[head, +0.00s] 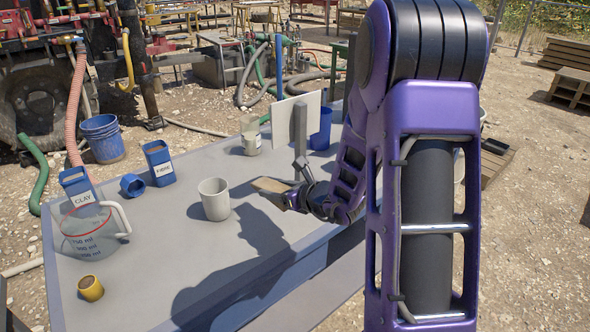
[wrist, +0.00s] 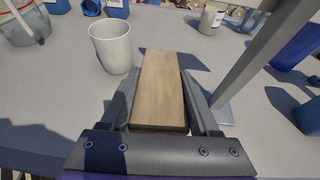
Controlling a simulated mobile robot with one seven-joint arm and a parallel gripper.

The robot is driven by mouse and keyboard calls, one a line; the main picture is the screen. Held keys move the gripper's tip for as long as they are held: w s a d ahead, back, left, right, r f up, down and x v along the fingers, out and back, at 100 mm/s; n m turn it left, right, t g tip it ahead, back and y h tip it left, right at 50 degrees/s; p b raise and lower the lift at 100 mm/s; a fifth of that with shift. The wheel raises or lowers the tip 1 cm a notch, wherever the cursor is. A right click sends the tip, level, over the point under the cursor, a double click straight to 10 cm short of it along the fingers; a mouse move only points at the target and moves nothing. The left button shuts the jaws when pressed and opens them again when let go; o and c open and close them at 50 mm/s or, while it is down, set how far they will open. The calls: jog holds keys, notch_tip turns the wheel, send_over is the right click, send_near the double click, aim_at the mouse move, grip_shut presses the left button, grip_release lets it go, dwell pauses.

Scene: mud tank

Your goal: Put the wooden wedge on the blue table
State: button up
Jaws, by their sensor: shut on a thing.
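My gripper (head: 280,196) is shut on the wooden wedge (head: 269,185), a pale flat block. In the wrist view the wedge (wrist: 162,88) sticks out forward between the two fingers (wrist: 160,105). The gripper holds it above the right part of a long table with a grey top (head: 130,270) and a bluish side. Its shadow falls on the tabletop, apart from it. The wedge's underside is hidden. I cannot tell whether this is the blue table; no other table near me looks blue.
A white cup (head: 214,199) stands just left of the wedge. A white board on a stand (head: 297,125), a blue cup (head: 321,128) and a pale can (head: 251,137) are behind. A clear jug (head: 90,232) and yellow cup (head: 91,288) stand left. The table's front middle is clear.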

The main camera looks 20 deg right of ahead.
aim_at(278, 223)
jog(key=shift+w+r, duration=0.1)
jog(key=shift+m+h, duration=0.3)
jog(key=shift+h, duration=0.1)
notch_tip(278, 223, down, 10)
jog(key=shift+r+b, duration=0.25)
jog(key=shift+b, duration=0.9)
jog(key=shift+f, duration=0.1)
jog(key=o, duration=1.4)
jog(key=shift+o, duration=0.2)
jog(key=shift+d+r, duration=0.1)
jog(key=shift+r, duration=0.1)
jog(key=p+v, duration=0.1)
jog(key=v, duration=1)
jog(key=shift+s+d, duration=0.15)
jog(key=shift+s, duration=0.25)
jog(key=shift+r, duration=0.1)
